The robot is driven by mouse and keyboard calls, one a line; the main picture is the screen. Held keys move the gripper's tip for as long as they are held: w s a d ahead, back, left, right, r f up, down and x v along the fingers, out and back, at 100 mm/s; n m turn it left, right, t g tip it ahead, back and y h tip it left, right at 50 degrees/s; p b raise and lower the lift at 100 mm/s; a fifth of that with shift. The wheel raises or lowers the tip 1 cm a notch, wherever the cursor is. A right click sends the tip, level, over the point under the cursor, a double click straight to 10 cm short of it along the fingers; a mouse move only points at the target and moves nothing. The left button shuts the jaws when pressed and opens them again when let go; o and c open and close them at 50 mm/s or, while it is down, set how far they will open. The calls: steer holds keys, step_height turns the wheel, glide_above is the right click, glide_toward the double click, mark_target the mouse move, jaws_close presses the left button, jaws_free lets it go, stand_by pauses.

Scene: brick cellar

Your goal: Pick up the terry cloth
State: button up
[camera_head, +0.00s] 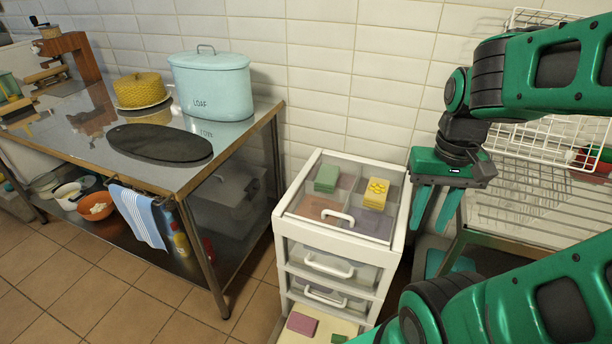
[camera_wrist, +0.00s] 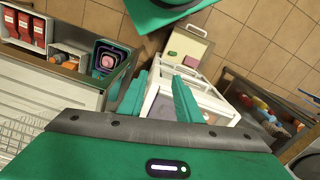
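A blue-and-white striped cloth (camera_head: 140,215), the likeliest terry cloth, hangs from the front edge of the metal table at the left in the head view. Its terry texture is too small to make out. My gripper (camera_head: 433,222) is at the right of the head view, fingers pointing down, far from the cloth and beside the white drawer unit. In the wrist view my gripper (camera_wrist: 160,102) shows two green fingers apart with nothing held between them. I cannot make out the striped cloth clearly in the wrist view.
The white drawer unit (camera_head: 335,240) stands between table and gripper, its lowest drawer pulled out. Tiled floor (camera_head: 130,310) in front is clear.

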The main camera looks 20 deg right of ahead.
mark_target(326, 178)
steer(key=shift+w+d, duration=0.1)
steer(key=shift+w, duration=0.05)
